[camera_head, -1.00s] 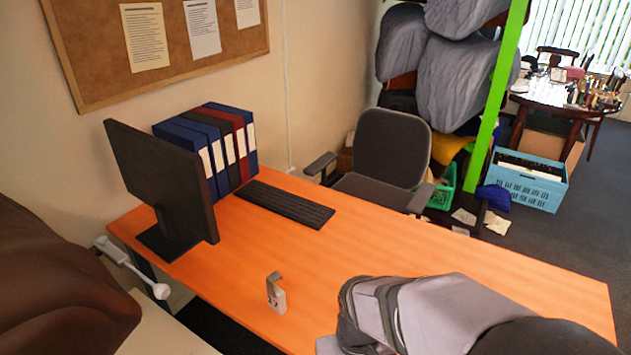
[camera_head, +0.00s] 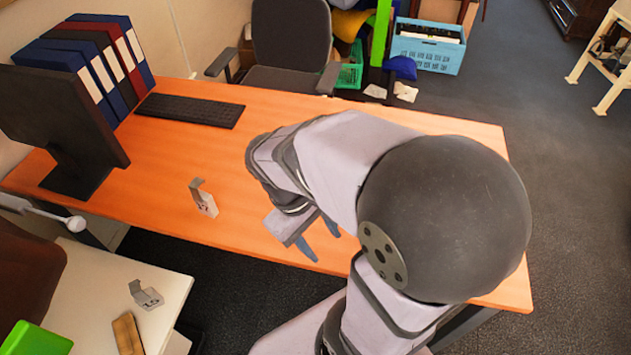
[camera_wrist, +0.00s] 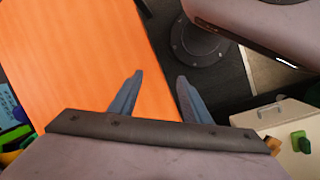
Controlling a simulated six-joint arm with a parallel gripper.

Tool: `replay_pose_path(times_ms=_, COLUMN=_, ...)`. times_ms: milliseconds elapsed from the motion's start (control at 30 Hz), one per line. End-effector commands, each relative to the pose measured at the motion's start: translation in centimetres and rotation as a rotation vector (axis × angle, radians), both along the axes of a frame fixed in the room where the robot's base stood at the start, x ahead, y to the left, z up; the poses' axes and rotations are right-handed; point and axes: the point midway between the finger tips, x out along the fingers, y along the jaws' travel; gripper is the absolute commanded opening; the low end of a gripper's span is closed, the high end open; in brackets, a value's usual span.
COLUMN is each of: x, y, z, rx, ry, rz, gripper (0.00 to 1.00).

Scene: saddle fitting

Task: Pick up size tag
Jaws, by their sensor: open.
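Two small bent grey pieces look like size tags, and I cannot tell which one the task means. One (camera_head: 204,199) stands on the orange desk (camera_head: 170,205) near its front edge, with a hooked upper end. The other (camera_head: 146,296) lies on the cream table at lower left and seems to bear dark markings. My gripper (camera_head: 318,240) is open and empty over the desk's front edge, to the right of the desk piece and apart from it. In the wrist view my gripper (camera_wrist: 160,78) shows both fingers spread, with desk edge and dark floor beyond.
A monitor (camera_head: 65,125), binders (camera_head: 100,65) and a keyboard (camera_head: 190,110) fill the desk's left and back. A wooden block (camera_head: 128,333) and a green object (camera_head: 35,340) lie on the cream table (camera_head: 170,280). The desk's middle is clear.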

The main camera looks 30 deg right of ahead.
Motion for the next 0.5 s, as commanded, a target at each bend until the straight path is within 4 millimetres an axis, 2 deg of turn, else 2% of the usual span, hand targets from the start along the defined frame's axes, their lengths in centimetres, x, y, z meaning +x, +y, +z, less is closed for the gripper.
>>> replay_pose_path(times_ms=133, x=-0.5, y=-4.4, z=-0.8, rx=-0.167, ry=0.134, rz=0.164, gripper=0.44)
replay_pose_path(times_ms=267, x=0.3, y=-9.1, z=-0.4, rx=-0.359, ry=0.279, rz=0.358, gripper=0.44)
replay_pose_path(times_ms=367, x=2.1, y=-12.2, z=0.4, rx=-0.512, ry=0.386, rz=0.517, gripper=0.44)
replay_pose_path(times_ms=500, x=6.0, y=-15.3, z=1.7, rx=-0.726, ry=0.519, rz=0.745, gripper=0.44)
